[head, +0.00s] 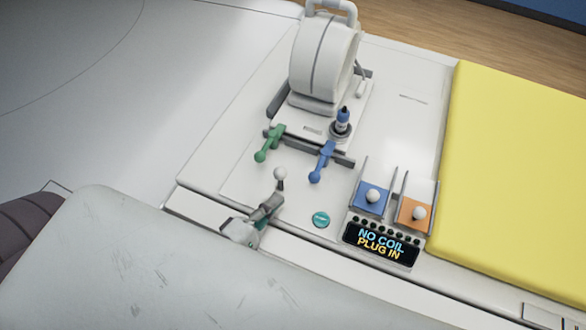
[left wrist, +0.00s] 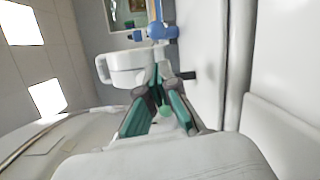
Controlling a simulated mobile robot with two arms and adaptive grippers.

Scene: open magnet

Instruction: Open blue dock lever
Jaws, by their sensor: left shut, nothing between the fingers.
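The blue dock lever (head: 322,162) stands at the front right of the white coil dock in the head view, its round knob end pointing down toward the front. A blue part that looks like this lever (left wrist: 156,32) shows at the top of the left wrist view. My left gripper (head: 272,203) is in front of the dock, below and left of the blue lever and apart from it. Its green-padded fingers (left wrist: 158,82) are shut with nothing held. A small pale green round shape (left wrist: 165,110) shows at the fingers; I cannot tell what it is. My right gripper is not in view.
A green lever (head: 268,143) is left of the blue one. A white ball knob (head: 280,173) is close beyond my left gripper. A teal button (head: 320,220), blue slider (head: 371,197), orange slider (head: 413,215) and display (head: 380,245) are to the right. A yellow pad (head: 515,170) lies farther right.

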